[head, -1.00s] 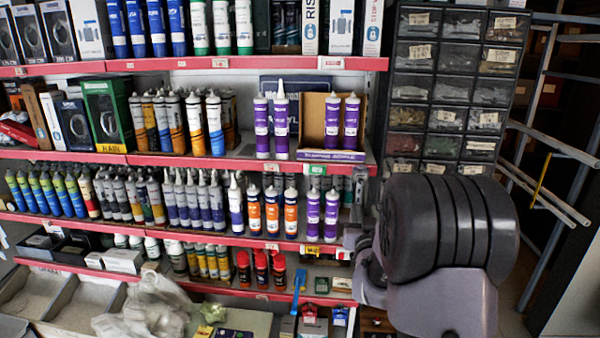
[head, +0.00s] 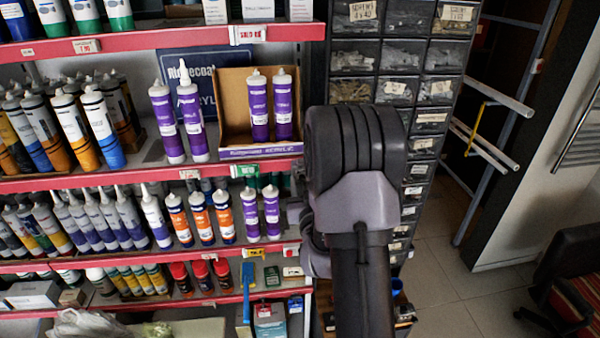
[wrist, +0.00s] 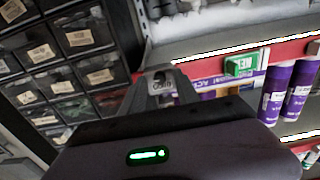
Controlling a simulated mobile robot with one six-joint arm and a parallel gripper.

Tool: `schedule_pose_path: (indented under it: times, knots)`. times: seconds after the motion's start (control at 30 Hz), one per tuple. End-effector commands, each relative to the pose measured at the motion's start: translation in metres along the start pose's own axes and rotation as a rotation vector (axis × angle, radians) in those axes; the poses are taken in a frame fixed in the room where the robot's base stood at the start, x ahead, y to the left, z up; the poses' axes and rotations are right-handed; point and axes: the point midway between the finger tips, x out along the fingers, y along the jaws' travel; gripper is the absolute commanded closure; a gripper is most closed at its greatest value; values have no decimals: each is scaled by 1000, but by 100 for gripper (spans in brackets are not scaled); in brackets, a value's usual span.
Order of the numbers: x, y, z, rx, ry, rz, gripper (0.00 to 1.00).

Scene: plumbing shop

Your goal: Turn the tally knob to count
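I cannot make out a tally knob for certain in either view. My gripper (wrist: 162,84) shows in the wrist view as two grey fingers pointing toward a shelf edge. Their tips are small and dark there, so the gap between them is unclear. In the head view my arm hides most of the gripper, just right of the shelf ends. A green tag (wrist: 242,66) stands out from the red shelf edge, right of the fingers and apart from them in the wrist view. The green tag (head: 244,170) also shows in the head view.
Purple tubes (head: 175,120) and an open cardboard box (head: 235,100) stand on a red-edged shelf. More tubes (head: 200,215) fill the shelf below. A drawer cabinet (head: 430,60) rises right of the shelves. Open floor (head: 450,290) lies at right, with a dark chair (head: 570,270).

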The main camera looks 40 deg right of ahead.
Motion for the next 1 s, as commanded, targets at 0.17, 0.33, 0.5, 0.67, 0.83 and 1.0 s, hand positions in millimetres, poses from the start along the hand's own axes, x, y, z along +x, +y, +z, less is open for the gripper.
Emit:
schedule_pose_path:
  times: [0.17, 0.33, 0.5, 0.67, 0.83, 1.0]
  knots:
    - [0, 0, 0, 0, -1, 0, 63]
    - [0, 0, 0, 0, 0, 0, 78]
    - [0, 0, 0, 0, 0, 0, 100]
    - [0, 0, 0, -2, 0, 0, 100]
    - [0, 0, 2, -31, 1, 1, 100]
    - [0, 0, 5, -117, 4, 1, 100]
